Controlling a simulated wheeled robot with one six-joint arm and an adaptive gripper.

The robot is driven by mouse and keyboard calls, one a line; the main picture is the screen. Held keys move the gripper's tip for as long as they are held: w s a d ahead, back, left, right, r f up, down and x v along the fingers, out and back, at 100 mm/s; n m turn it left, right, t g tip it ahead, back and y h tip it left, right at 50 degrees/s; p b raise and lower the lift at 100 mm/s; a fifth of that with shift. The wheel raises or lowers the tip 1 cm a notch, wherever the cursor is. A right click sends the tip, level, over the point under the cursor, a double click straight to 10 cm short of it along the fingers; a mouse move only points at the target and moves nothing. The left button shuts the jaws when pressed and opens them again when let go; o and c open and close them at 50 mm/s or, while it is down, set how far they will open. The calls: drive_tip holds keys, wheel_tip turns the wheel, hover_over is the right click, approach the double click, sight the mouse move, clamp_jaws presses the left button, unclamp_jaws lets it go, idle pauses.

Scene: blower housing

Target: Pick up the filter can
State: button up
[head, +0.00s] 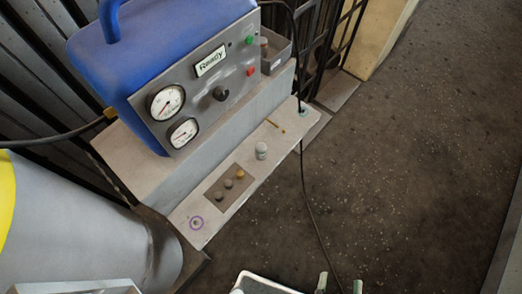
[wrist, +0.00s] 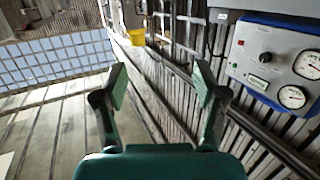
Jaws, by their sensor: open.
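A small grey cylinder with a paler top, which looks like the filter can (head: 261,150), stands upright on the light ledge (head: 225,215) in front of the blue machine in the head view. I do not make it out in the wrist view. My gripper (head: 340,285) shows only as two pale green fingertips at the bottom edge of the head view, below and to the right of the can and well apart from it. In the wrist view my gripper (wrist: 161,82) is open, with nothing between its fingers.
The blue machine (head: 120,60) has a grey gauge panel (head: 205,88), which also shows in the wrist view (wrist: 270,65). A plate with several small knobs (head: 228,187) and a thin brown rod (head: 275,125) flank the can. A black cable hangs over the ledge. Dark floor (head: 420,150) lies open at right.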

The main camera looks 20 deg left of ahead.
drive_tip(key=w+a+f+n+y, duration=0.25)
drive_tip(key=w+a+f, duration=0.2)
drive_tip(key=w, duration=0.25)
drive_tip(key=w+a+f+n+y, duration=0.2)
drive_tip(key=w+a+f+y, duration=0.2)
drive_tip(key=w+f, duration=0.15)
drive_tip(key=n+g+y, duration=0.5)
drive_tip(key=g+y, duration=0.1)
drive_tip(key=y, duration=0.1)
approach(264, 152)
drive_tip(key=x, duration=0.2)
drive_tip(key=shift+h, duration=0.25)
drive_tip(key=x, duration=0.9)
drive_tip(key=shift+w+a+f, duration=0.15)
drive_tip(key=shift+a+f, duration=0.05)
drive_tip(key=shift+a, duration=0.05)
clamp_jaws()
drive_tip(key=shift+r, duration=0.1)
wheel_tip(264, 152, up, 10)
drive_tip(key=shift+f, duration=0.1)
